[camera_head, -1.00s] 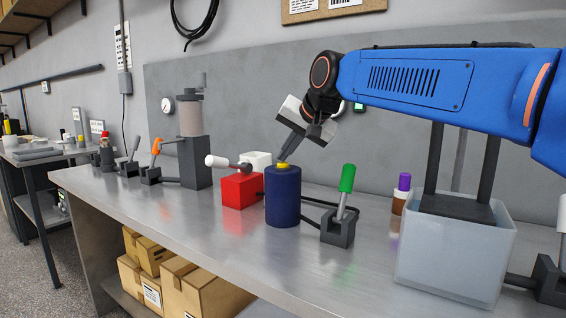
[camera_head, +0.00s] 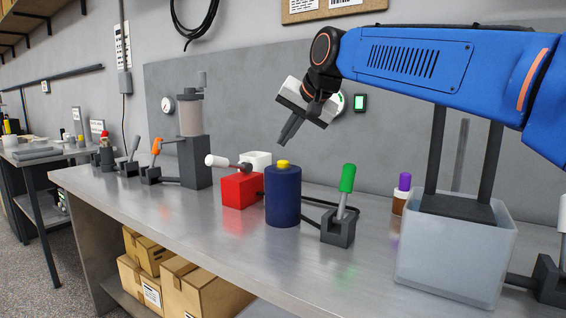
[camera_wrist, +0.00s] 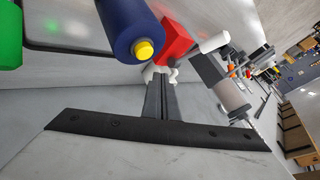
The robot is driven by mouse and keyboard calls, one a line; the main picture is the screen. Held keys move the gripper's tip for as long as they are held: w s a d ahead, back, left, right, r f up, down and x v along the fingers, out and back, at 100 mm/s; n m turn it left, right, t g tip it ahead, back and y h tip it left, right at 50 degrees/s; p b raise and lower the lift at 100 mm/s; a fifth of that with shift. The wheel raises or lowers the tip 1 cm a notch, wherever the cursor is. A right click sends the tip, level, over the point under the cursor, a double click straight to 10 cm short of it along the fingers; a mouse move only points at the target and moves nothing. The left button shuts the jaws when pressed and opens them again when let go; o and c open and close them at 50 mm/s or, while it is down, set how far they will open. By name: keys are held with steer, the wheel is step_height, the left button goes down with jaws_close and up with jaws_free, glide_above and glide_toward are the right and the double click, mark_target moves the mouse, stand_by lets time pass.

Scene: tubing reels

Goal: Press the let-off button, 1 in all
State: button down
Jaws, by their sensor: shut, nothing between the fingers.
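A dark blue cylinder (camera_head: 283,198) stands upright on the metal bench with a yellow button (camera_head: 283,163) on its top. The wrist view shows the same blue cylinder (camera_wrist: 122,25) and yellow button (camera_wrist: 144,49). My gripper (camera_head: 284,142) is shut and empty. Its fingertips are a little above the yellow button, apart from it. No label naming the let-off button can be read.
A red block (camera_head: 241,190) with a white-handled lever stands left of the cylinder. A green-handled lever (camera_head: 346,190) stands to its right. A translucent bin (camera_head: 455,255) and a purple-capped bottle (camera_head: 403,190) are further right. A grey column (camera_head: 194,160) stands at the back left.

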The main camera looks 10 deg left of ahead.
steer(key=shift+r, duration=1.2)
